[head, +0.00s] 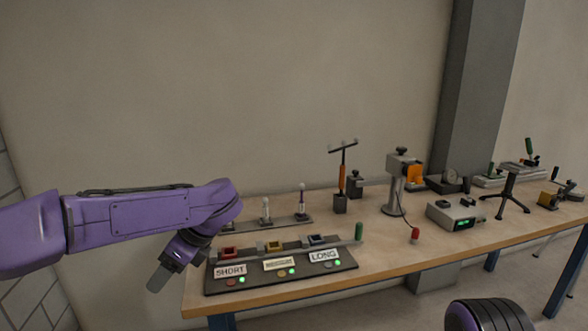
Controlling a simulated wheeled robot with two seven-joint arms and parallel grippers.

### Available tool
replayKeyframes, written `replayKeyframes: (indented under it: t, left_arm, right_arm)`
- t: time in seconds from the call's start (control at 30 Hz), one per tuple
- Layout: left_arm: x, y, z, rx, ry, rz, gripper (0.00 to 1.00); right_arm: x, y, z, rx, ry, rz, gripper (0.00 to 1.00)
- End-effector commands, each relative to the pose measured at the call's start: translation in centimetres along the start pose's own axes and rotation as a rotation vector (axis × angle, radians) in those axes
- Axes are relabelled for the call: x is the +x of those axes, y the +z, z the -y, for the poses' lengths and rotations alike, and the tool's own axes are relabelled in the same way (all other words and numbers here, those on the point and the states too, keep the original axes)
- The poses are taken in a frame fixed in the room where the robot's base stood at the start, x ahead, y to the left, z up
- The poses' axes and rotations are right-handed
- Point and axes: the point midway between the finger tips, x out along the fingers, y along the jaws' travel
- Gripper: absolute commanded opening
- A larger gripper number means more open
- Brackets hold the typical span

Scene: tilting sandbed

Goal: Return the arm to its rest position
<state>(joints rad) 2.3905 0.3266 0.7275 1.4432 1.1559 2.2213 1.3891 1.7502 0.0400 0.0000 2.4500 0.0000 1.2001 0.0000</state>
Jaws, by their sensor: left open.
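My left arm (130,215) comes in from the left, purple, and bends down at the wrist. My left gripper (158,280) points down and hangs at the left end of the workbench, beside the dark panel (345,265) and apart from it. It is open, and I see nothing held in it.
The wooden workbench (300,291) runs to the right. The panel has SHORT, middle and LONG labels, coloured blocks and lit green lamps. Behind it is a rack of small upright pins (265,210). A stand (396,185) and a meter box (455,214) stand farther right. Open space lies above the arm.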

Motion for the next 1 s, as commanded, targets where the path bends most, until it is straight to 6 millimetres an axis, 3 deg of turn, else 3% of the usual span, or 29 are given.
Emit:
replayKeyframes:
  t: [0.17,0.27,0.37,0.47,0.6,0.67,0.7,0.8,0.9,1.0]
  left_arm:
    - [7.0,-2.2,1.1,0.413,-0.024,0.263,0.55]
    - [12.3,-4.5,1.3,0.809,-0.023,0.459,0.55]
    - [18.6,-8.2,0.2,1.367,-0.001,0.669,0.55]
    - [24.2,-12.6,-2.6,1.934,0.019,0.823,0.55]
    - [30.3,-18.1,-9.4,2.643,0.007,0.943,0.55]
    - [32.3,-19.9,-13.1,2.92,-0.023,0.969,0.55]
    - [33.5,-20.9,-15.6,-2.899,0.051,-0.92,0.55]
    - [35.3,-22.6,-21.4,-2.592,0.119,-0.747,0.55]
    - [36.1,-23.3,-25.7,-2.384,0.174,-0.646,0.55]
    - [36.3,-23.6,-27.8,-2.28,0.204,-0.6,0.55]
  right_arm:
    - [0.0,0.0,0.0,0.0,0.0,0.0,0.0]
    - [0.0,0.0,0.0,0.0,0.0,0.0,0.0]
    - [0.0,0.0,0.0,0.0,0.0,0.0,0.0]
    - [0.0,0.0,0.0,0.0,0.0,0.0,0.0]
    - [0.0,0.0,0.0,0.0,0.0,0.0,0.0]
    - [0.0,0.0,0.0,0.0,0.0,0.0,0.0]
    - [0.0,0.0,0.0,0.0,0.0,0.0,0.0]
    - [0.0,0.0,0.0,0.0,0.0,0.0,0.0]
    - [0.0,0.0,0.0,0.0,0.0,0.0,0.0]
    - [0.0,0.0,0.0,0.0,0.0,0.0,0.0]
